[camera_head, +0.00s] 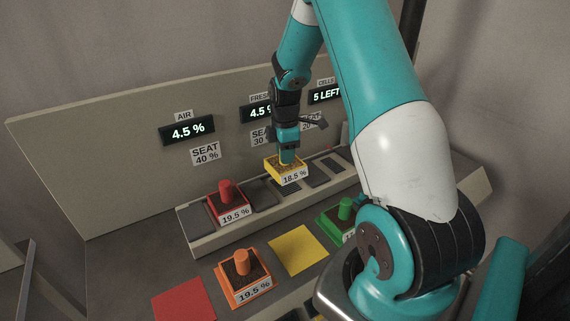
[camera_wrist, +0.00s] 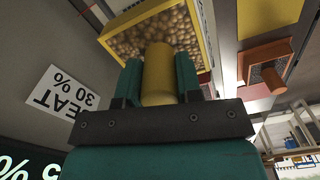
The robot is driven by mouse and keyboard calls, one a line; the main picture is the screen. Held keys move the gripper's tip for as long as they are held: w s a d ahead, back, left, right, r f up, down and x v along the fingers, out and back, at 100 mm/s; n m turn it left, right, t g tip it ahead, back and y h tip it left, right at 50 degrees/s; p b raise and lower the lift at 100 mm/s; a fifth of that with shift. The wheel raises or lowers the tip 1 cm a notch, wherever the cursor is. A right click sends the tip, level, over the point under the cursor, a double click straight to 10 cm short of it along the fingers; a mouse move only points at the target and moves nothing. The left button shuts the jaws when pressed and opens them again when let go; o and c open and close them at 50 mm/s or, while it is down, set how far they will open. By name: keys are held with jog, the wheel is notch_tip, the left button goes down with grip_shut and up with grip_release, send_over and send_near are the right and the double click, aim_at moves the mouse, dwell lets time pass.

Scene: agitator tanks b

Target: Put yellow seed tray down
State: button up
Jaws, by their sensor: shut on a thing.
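The yellow seed tray (camera_head: 286,171) is a small box of brown seeds with an "18.5 %" label on its front. My gripper (camera_head: 288,154) is shut on the tray's yellow knob and points down above the raised shelf. In the wrist view the knob (camera_wrist: 159,75) sits between the two teal fingers of my gripper (camera_wrist: 160,80), and the tray (camera_wrist: 150,30) fills the top. I cannot tell whether the tray touches the shelf. A flat yellow square (camera_head: 299,250) lies bare on the lower bench.
A red tray (camera_head: 228,205) labelled "19.5 %" stands at the left of the shelf (camera_head: 205,239); dark seats to its right are empty. On the bench are an orange tray (camera_head: 243,278), a green tray (camera_head: 340,222) and a bare red square (camera_head: 184,303). A panel with displays (camera_head: 187,130) stands behind.

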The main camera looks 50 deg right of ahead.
aim_at(285, 167)
jog(key=shift+f+p, duration=0.4)
jog(key=shift+f, duration=2.1)
jog(key=shift+f, duration=0.1)
jog(key=o, duration=1)
jog(key=shift+o, duration=0.2)
notch_tip(285, 167, up, 12)
jog(key=b, duration=0.3)
jog(key=shift+f, duration=0.25)
jog(key=s+a+r+m+y, duration=0.1)
jog(key=s+a+r, duration=0.15)
jog(key=a, duration=0.55)
jog(key=s+a+r+m+t, duration=0.1)
jog(key=s+a+r, duration=0.15)
jog(key=a, duration=0.55)
jog(key=s+a+r+m+y, duration=0.15)
jog(key=a+r, duration=0.25)
jog(key=a, duration=0.4)
jog(key=s+a+r+m+y, duration=0.1)
jog(key=s+a, duration=0.4)
jog(key=s, duration=0.3)
jog(key=s+a+g, duration=0.1)
jog(key=s+a, duration=0.4)
jog(key=s, duration=0.2)
jog(key=shift+s+a+r+m+y, duration=0.3)
jog(key=shift+s+r+m+y, duration=0.05)
jog(key=shift+s, duration=0.05)
